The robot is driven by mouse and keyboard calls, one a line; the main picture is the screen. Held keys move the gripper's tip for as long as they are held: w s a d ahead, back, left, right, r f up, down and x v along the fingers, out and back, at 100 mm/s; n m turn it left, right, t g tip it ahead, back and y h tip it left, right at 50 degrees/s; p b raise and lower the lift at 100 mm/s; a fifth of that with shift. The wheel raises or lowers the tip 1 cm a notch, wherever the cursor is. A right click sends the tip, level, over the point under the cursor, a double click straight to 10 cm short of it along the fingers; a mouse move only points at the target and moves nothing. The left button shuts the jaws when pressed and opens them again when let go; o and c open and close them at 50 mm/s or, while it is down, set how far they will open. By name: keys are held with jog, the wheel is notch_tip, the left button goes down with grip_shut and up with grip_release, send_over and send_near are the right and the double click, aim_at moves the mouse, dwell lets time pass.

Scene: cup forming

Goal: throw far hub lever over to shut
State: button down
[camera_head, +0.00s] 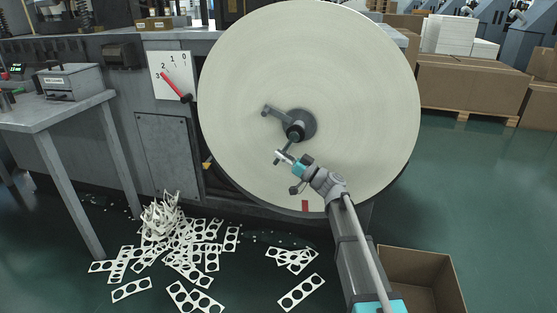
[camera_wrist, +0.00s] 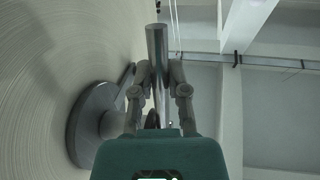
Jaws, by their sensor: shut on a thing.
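The big pale paper roll (camera_head: 350,90) faces me with a dark round hub (camera_head: 310,122) at its middle. A grey lever (camera_head: 272,111) sticks out from the hub to the upper left, clear of my gripper. My gripper (camera_head: 285,158) is just below and left of the hub, shut on a metal lever handle. In the wrist view my gripper (camera_wrist: 157,75) has its fingers on both sides of this round bar (camera_wrist: 157,45), whose end stands out past them. The hub (camera_wrist: 90,125) is close on the left there. How the held handle joins the hub is partly hidden.
A dial plate (camera_head: 172,75) with a red pointer is left of the roll. Punched card scraps (camera_head: 190,250) litter the floor below. An open carton (camera_head: 420,280) stands at the lower right.

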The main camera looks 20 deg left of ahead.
jog(key=shift+s+a, duration=0.25)
jog(key=c, duration=0.6)
grip_release()
jog(key=shift+c, duration=0.2)
jog(key=shift+w+d, duration=0.15)
